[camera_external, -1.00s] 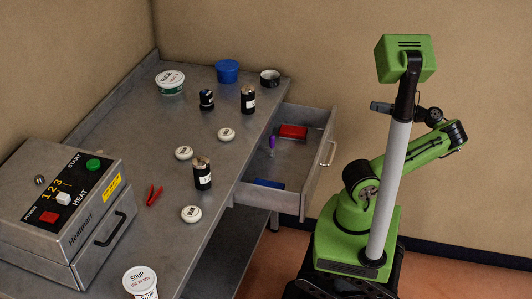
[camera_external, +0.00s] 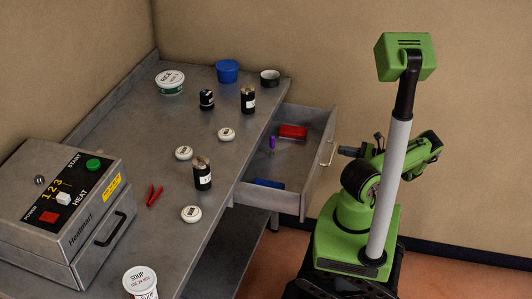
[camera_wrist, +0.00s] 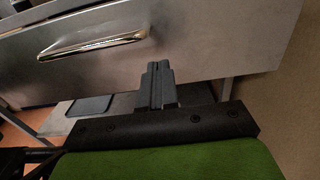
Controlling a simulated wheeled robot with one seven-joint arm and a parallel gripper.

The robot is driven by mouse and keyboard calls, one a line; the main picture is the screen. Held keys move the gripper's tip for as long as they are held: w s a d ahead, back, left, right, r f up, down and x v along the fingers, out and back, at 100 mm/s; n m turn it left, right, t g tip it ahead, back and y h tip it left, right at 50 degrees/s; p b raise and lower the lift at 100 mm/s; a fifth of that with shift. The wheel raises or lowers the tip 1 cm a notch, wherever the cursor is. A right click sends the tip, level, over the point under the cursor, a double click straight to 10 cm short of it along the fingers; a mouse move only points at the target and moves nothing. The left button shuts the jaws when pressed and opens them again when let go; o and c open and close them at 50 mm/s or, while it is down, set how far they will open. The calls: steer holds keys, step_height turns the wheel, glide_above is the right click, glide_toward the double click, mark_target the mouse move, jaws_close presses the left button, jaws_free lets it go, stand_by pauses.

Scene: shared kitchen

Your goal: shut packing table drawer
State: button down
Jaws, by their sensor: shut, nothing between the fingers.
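The packing table's drawer (camera_external: 318,172) is pulled out to the right of the grey metal table (camera_external: 135,130). Its front panel with a bar handle (camera_external: 327,153) faces my base. In the wrist view the drawer front (camera_wrist: 215,45) fills the upper part, with the shiny handle (camera_wrist: 95,44) at upper left. My gripper (camera_external: 343,150) is just outside the drawer front, near handle height. Its fingers (camera_wrist: 157,72) are shut and empty, pointing at the panel to the right of the handle. I cannot tell whether the tips touch the panel.
The drawer holds a red box (camera_external: 293,131), a purple item (camera_external: 272,142) and a blue item (camera_external: 269,183). Jars, lids, tubs and red-handled pliers (camera_external: 154,195) lie on the tabletop. A heating machine (camera_external: 65,210) stands at left. Walls rise behind the table and my arm.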

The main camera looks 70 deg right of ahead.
mark_target(310, 154)
steer(key=shift+w, duration=2.1)
steer(key=shift+w, duration=0.15)
steer(key=w, duration=2.3)
steer(key=shift+b, duration=0.4)
steer(key=shift+w+r, duration=0.1)
steer(key=shift+w, duration=0.1)
steer(key=shift+w+r, duration=0.1)
steer(key=shift+r, duration=0.1)
steer(key=shift+s+f, duration=0.1)
steer(key=shift+s, duration=0.4)
steer(key=s+p, duration=0.1)
steer(key=s, duration=0.5)
steer(key=s+p, duration=0.1)
steer(key=s, duration=0.6)
steer(key=shift+s+f, duration=0.2)
steer(key=shift+s, duration=0.05)
